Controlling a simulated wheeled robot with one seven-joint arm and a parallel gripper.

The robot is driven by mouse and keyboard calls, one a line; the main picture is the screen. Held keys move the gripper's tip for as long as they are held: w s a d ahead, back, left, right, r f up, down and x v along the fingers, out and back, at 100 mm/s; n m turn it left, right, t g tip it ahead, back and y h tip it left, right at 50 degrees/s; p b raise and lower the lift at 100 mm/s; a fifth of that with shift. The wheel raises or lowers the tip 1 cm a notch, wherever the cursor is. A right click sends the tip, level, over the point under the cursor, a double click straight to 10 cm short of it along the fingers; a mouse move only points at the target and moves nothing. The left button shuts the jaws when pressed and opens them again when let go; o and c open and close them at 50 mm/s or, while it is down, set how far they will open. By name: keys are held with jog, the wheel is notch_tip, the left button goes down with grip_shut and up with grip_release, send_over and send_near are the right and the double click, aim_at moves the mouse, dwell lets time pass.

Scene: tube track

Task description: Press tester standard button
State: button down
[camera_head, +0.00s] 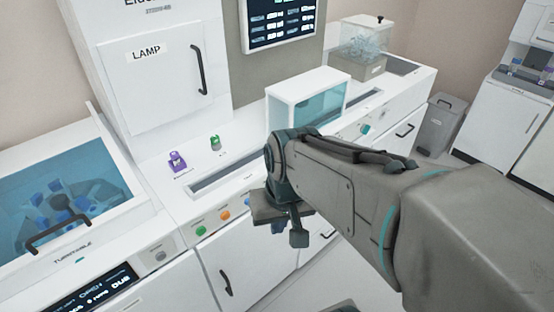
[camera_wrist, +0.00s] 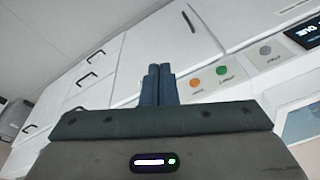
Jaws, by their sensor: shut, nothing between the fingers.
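A row of small round buttons sits on the white counter's front panel. A green button (camera_head: 200,231) and an orange button (camera_head: 223,215) show there in the head view, left of my gripper. In the wrist view, the orange button (camera_wrist: 195,84) and the green button (camera_wrist: 222,71) are right of my fingers. Their labels are too small to read, so I cannot tell which is the standard button. My gripper (camera_wrist: 160,70) is shut and empty, its fingertips apart from both buttons. In the head view my arm partly hides the gripper and the panel to its right.
A grey knob (camera_wrist: 265,50) and a dark display (camera_wrist: 304,34) lie farther right in the wrist view. Purple (camera_head: 177,161) and green (camera_head: 215,142) items stand on the counter. A cabinet handle (camera_head: 225,284) projects below the buttons. A clear blue-tinted box (camera_head: 305,98) stands behind my arm.

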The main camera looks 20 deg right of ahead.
jog(key=w+d+f+m+t+y+b, duration=0.1)
jog(key=w+d+f+m+t+y, duration=0.15)
jog(key=w+f+m+y, duration=0.95)
jog(key=d+f+m+t+h, duration=0.2)
jog(key=d+m+t, duration=0.3)
jog(key=d+m, duration=0.4)
jog(key=d+f+m+t+h+b, duration=0.1)
jog(key=d+f+m+t+h, duration=0.2)
jog(key=d+m+t, duration=0.3)
jog(key=d+m+h, duration=0.1)
jog(key=d+m, duration=0.2)
jog(key=shift+w+d+m+h, duration=0.15)
jog(key=shift+d+m+h, duration=0.1)
jog(key=shift+m+h, duration=0.05)
jog(key=shift+f, duration=0.1)
jog(key=p+x, duration=0.1)
jog(key=x, duration=1.3)
jog(key=shift+p, duration=0.3)
jog(key=shift+w, duration=0.1)
